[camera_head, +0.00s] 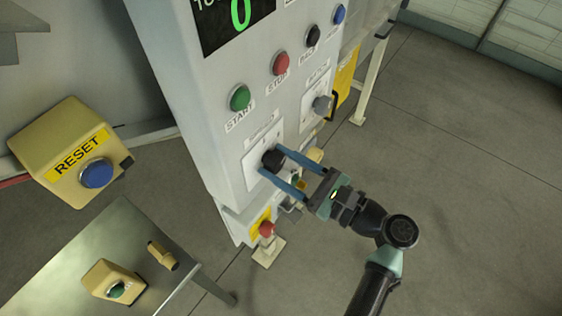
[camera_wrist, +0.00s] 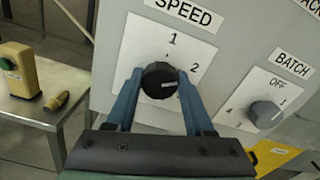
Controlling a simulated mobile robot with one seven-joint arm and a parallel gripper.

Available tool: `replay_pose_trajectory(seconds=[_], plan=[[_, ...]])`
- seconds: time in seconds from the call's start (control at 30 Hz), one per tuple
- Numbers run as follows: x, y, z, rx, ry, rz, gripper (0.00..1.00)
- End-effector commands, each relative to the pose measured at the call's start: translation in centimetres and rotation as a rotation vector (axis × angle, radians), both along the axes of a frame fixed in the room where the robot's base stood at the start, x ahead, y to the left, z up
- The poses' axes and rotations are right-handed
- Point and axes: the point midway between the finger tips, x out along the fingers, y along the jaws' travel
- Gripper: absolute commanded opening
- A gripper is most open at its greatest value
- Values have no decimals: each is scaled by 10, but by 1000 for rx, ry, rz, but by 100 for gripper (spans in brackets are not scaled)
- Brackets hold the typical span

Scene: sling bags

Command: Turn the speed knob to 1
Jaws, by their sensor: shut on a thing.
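The speed knob (camera_wrist: 158,76) is a round black knob on a white plate (camera_wrist: 200,50) under a SPEED label (camera_wrist: 183,13). Its plate shows a 1 above the knob and a 2 to the right. The knob's white line points right, roughly toward the 2 side. My gripper (camera_wrist: 160,82) is shut on the knob, one blue finger on each side. In the head view the knob (camera_head: 273,159) sits low on the grey panel, between the fingertips. The lower part of the plate is hidden by my gripper.
The grey batch knob (camera_wrist: 264,113) is to the right on the same panel. START (camera_head: 239,97) and STOP (camera_head: 281,63) buttons are above. A yellow RESET box (camera_head: 62,140) is at left, and a metal table (camera_head: 60,262) with a green-button box (camera_head: 113,284) stands lower left.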

Motion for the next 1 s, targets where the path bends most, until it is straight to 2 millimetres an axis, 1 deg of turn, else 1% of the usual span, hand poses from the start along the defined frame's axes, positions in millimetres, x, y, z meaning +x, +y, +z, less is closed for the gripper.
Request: replay_pose_trajectory(seconds=[0.27,0.47,1.0], plan=[[0,0,0,-21,-29,0,0],[-1,0,-1,-82,-113,-1,0],[-1,0,-4,-372,-512,-1,0]])
